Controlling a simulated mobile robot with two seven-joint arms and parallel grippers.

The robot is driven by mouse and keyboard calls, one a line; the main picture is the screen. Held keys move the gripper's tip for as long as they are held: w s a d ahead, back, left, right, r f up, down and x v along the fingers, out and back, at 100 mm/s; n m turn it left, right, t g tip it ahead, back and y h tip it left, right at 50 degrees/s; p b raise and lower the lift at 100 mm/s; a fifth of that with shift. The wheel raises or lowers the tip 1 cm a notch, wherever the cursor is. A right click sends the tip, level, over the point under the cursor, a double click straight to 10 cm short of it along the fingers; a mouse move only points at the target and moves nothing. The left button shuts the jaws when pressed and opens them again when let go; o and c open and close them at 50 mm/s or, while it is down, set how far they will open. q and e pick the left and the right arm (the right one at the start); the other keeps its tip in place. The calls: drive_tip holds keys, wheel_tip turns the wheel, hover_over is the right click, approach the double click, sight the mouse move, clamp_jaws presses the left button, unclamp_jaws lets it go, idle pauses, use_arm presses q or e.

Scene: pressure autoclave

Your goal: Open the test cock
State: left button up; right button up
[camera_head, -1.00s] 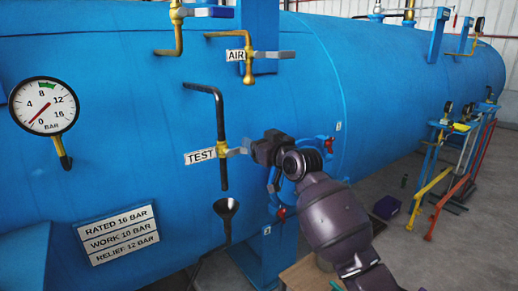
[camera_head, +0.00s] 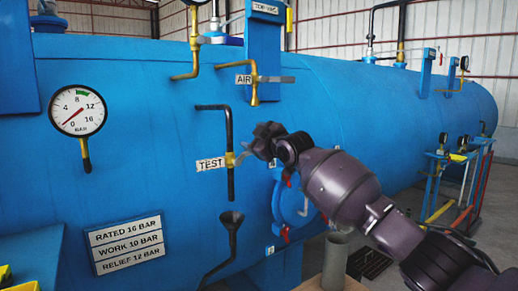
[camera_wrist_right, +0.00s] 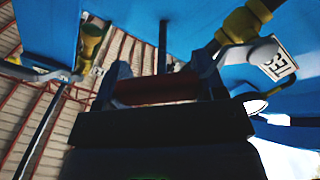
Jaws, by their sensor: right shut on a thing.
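The test cock (camera_head: 230,160) is a brass valve on a black vertical pipe (camera_head: 230,185), beside the white TEST label (camera_head: 210,164). Its grey lever (camera_head: 243,156) points right and slightly up. My right gripper (camera_head: 264,142) is shut on the outer end of that lever, which it partly hides. In the right wrist view the gripper fingers (camera_wrist_right: 162,85) are dark, with the brass valve body (camera_wrist_right: 240,24) and the label (camera_wrist_right: 277,64) beyond them to the upper right. My left gripper is not in view.
The AIR cock (camera_head: 254,80) with its grey lever is just above my right gripper. A black funnel (camera_head: 231,220) sits below the test pipe. A pressure gauge (camera_head: 78,111) and a rating plate (camera_head: 126,242) are at the left. A blue round fitting with red knobs (camera_head: 290,205) lies below my arm.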

drive_tip(key=s+a+n+p, duration=0.1)
drive_tip(key=n, duration=0.1)
drive_tip(key=s+a+r+n+p, duration=0.1)
drive_tip(key=a+n+p, duration=0.1)
drive_tip(key=n, duration=0.1)
drive_tip(key=s+a+r+n+p, duration=0.1)
drive_tip(key=n+p, duration=0.1)
drive_tip(key=shift+a+r+n, duration=0.1)
drive_tip(key=shift+a+n, duration=0.1)
drive_tip(key=shift+n, duration=0.2)
drive_tip(key=shift+s+a, duration=0.15)
drive_tip(key=shift+s, duration=0.05)
use_arm(q)
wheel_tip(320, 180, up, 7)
drive_tip(key=p, duration=0.1)
use_arm(e)
drive_tip(key=shift+s+a+n, duration=0.25)
drive_tip(key=shift+a+n, duration=0.1)
drive_tip(key=shift+n, duration=0.45)
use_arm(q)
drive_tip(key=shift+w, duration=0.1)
use_arm(e)
drive_tip(key=shift+f, duration=0.2)
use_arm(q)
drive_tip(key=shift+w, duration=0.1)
